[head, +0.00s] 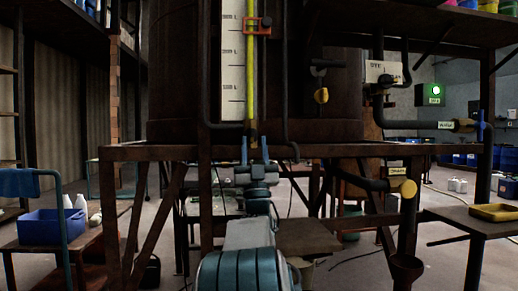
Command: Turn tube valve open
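The yellow sight tube (250,70) stands upright in front of the rusty vat (175,70), beside a white litre scale (232,60). A small dark blue fitting, seemingly the tube valve (252,133), is at its foot; its handle position is too small to tell. My gripper (254,150) is just below this fitting in the head view, its two fingers apart and pointing up. I see nothing held between them. Whether a finger touches the fitting cannot be told. My arm hides what lies lower down.
An orange marker (257,26) sits on the tube. A yellow valve knob (407,188) and a blue-handled valve (480,125) are on pipes at the right. The rusty frame beam (160,152) runs across below the vat. A blue bin (51,227) stands at the left.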

